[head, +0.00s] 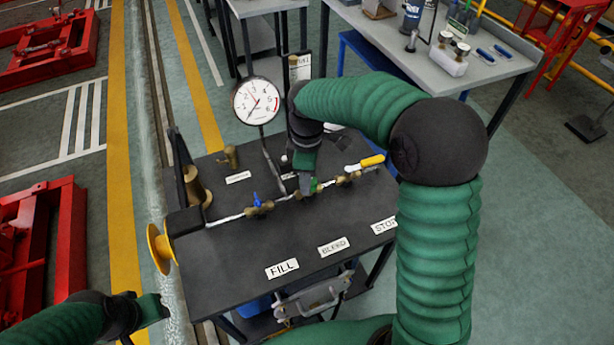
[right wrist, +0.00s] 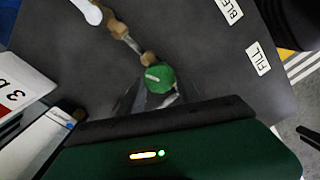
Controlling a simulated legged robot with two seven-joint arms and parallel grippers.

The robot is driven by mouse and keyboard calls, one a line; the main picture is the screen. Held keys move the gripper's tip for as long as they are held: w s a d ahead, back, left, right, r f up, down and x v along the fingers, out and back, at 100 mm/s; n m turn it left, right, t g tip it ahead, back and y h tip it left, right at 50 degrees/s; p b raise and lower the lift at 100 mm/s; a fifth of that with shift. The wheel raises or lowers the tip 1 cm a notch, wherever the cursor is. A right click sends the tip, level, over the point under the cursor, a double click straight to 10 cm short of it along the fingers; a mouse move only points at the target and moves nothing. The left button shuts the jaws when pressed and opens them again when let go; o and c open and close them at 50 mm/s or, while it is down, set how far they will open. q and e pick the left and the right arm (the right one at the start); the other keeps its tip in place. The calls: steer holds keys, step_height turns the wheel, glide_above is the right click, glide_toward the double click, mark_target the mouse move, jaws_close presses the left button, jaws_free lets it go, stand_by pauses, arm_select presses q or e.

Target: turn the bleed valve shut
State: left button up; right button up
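The bleed valve has a round green knob (head: 315,185) with a white mark, on the pipe above the BLEED label (head: 333,246). In the right wrist view the knob (right wrist: 159,77) is near the middle, with the white mark slanting across it. My right gripper (head: 308,184) reaches down from above to the knob. In the right wrist view its grey fingers (right wrist: 157,98) lie close at the knob, partly hidden; I cannot tell whether they grip it. My left gripper (head: 152,309) is low at the left, away from the bench; its opening is unclear.
A blue-handled valve (head: 257,199) sits left of the knob and a yellow-handled valve (head: 370,162) right of it, on the same pipe. A pressure gauge (head: 256,101) stands behind. A grey table (head: 400,42) stands behind.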

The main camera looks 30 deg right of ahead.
jaws_close()
steer(key=shift+r+m+p, duration=0.25)
steer(key=shift+m+p, duration=1.25)
steer(key=shift+p, duration=0.2)
steer(key=m+p, duration=0.5)
steer(key=m, duration=0.1)
steer(key=shift+d, duration=0.15)
steer(key=m+p, duration=0.2)
steer(key=m, duration=0.2)
steer(key=m+p, duration=0.3)
steer(key=shift+d+m, duration=0.1)
steer(key=shift+m, duration=0.2)
steer(key=m+p, duration=0.2)
steer(key=m, duration=0.1)
steer(key=shift+f, duration=0.1)
steer(key=shift+f+m+p, duration=0.15)
steer(key=shift+m+p, duration=0.6)
steer(key=shift+m, duration=0.85)
